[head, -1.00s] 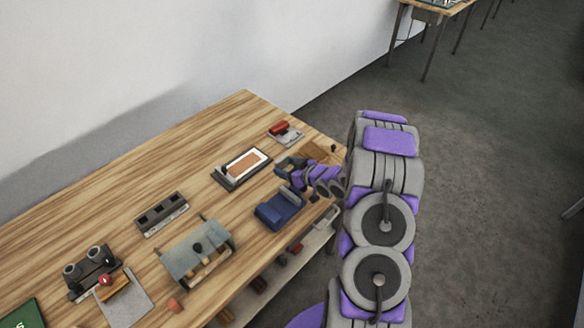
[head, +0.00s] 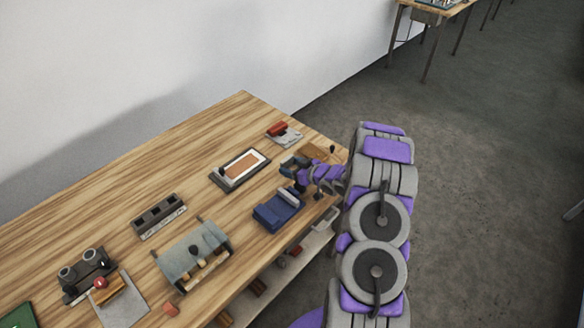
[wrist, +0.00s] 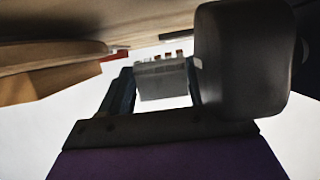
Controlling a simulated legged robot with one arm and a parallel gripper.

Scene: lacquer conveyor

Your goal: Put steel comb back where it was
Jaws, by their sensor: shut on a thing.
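My gripper (head: 292,170) is over the right end of the wooden table, just behind a dark blue stand (head: 272,213). In the wrist view my gripper (wrist: 160,88) has its two dark fingers on either side of a grey block with short teeth along its upper edge, which looks like the steel comb (wrist: 163,82). It is shut on this piece. In the head view the comb cannot be made out clearly at the gripper. A pale bar shows at the back edge of the blue stand; what it is I cannot tell.
A framed tray (head: 240,170) lies left of my gripper, and a grey base with a red piece (head: 282,132) lies behind it. A slotted dark block (head: 158,216) and a cloth-draped rack (head: 192,252) stand further left. The table's front edge is close to the stand.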

